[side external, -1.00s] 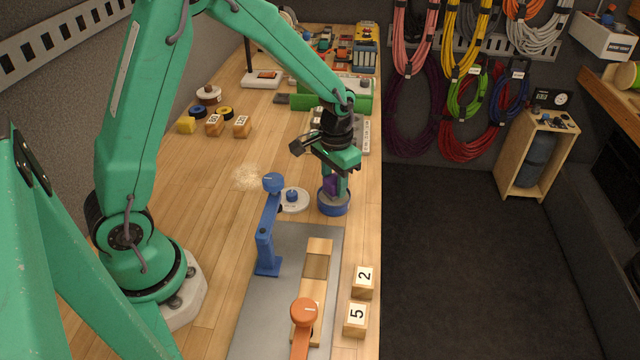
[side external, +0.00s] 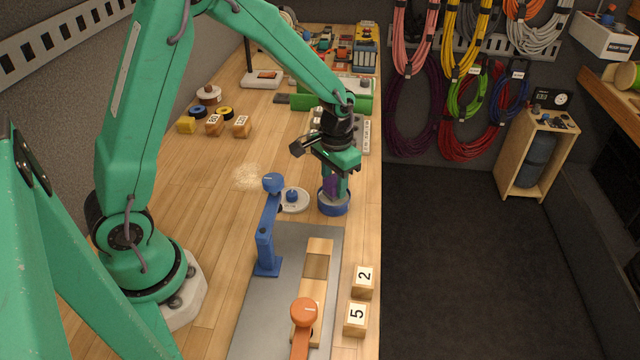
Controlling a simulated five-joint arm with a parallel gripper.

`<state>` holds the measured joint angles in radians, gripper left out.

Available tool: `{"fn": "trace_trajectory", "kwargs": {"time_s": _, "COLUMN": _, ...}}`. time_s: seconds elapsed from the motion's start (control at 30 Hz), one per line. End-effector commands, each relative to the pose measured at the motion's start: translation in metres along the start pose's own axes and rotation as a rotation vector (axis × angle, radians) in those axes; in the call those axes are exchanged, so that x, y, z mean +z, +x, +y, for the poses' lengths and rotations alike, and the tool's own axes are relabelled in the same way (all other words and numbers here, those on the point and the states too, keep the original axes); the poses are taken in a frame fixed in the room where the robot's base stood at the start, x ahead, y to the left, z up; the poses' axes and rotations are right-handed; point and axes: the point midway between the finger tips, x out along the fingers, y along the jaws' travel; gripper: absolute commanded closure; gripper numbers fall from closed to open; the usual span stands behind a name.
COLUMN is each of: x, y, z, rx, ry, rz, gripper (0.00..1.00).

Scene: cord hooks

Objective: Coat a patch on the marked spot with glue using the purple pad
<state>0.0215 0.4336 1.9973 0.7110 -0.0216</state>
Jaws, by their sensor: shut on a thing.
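My gripper (side external: 333,180) is shut on the purple pad (side external: 331,186) and points down. The pad is at the blue round dish (side external: 334,208) near the bench's right edge, its lower end at or inside the rim. I cannot tell whether it touches the contents, and the dish's inside is mostly hidden. On the grey plate (side external: 262,325) lies a light wooden strip (side external: 319,245) with a darker square patch (side external: 316,266) on it, apart from the gripper.
A blue clamp post (side external: 268,235) and an orange-topped one (side external: 304,312) stand by the strip. A white disc with a blue knob (side external: 292,197) sits left of the dish. Blocks numbered 2 (side external: 363,280) and 5 (side external: 355,318) stand at right.

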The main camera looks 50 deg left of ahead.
Motion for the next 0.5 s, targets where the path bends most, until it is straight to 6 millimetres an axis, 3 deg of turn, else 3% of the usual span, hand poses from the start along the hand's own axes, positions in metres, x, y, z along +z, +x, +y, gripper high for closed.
{"fn": "trace_trajectory", "kwargs": {"time_s": 0.5, "x": 0.0001, "y": 0.0046, "z": 0.0000, "rx": 0.000, "ry": 0.000, "rz": 0.000, "gripper": 0.82}}
